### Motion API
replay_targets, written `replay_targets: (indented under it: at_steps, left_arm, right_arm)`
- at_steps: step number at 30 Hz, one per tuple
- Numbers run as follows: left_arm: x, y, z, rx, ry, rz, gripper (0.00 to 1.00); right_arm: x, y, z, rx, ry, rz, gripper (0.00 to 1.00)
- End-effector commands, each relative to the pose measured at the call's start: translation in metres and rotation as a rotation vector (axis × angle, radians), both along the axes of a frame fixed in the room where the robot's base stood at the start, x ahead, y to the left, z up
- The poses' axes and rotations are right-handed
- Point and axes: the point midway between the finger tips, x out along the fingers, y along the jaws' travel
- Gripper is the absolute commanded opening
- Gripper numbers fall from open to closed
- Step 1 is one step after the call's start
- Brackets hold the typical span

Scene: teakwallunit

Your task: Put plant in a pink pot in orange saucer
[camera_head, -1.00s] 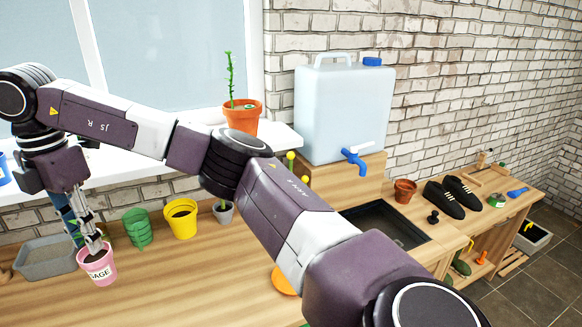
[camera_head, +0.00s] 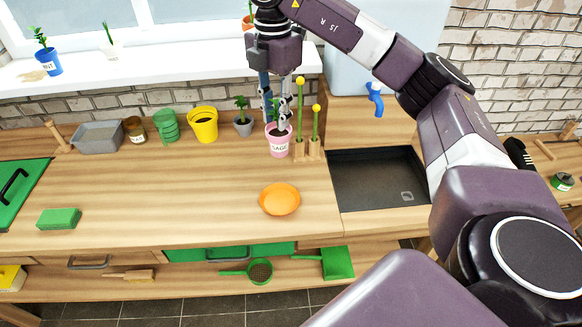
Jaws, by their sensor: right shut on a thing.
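The pink pot (camera_head: 278,146), labelled SAGE and holding a small green plant, is at the back of the wooden counter, just left of the yellow-knobbed green stakes. My right gripper (camera_head: 278,118) reaches down from above and is shut on the pot at its rim. The pot looks upright; I cannot tell whether its base touches the counter. The orange saucer (camera_head: 279,200) lies empty on the counter in front of the pot, nearer to me. My left gripper is not in view.
Along the back stand a small grey pot (camera_head: 243,126), a yellow pot (camera_head: 203,124), green pots (camera_head: 166,126) and a grey tray (camera_head: 97,138). A black sink (camera_head: 377,178) is right of the saucer. A green sponge (camera_head: 59,218) lies left. The counter around the saucer is clear.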

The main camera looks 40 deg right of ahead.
Motion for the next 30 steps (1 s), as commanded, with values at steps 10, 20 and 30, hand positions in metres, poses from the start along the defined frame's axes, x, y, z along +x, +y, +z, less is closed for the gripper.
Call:
replay_targets:
  at_steps: [10,20,30]
  left_arm:
    - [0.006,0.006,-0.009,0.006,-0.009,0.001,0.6]
    - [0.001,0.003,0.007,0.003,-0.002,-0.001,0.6]
    - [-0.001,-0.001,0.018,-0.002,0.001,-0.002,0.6]
  right_arm:
    - [-0.001,0.002,-0.072,0.002,0.006,0.002,0.0]
    - [-0.001,0.001,-0.137,-0.001,0.003,0.0,0.0]
    - [-0.001,0.001,-0.177,0.001,0.004,-0.001,0.0]
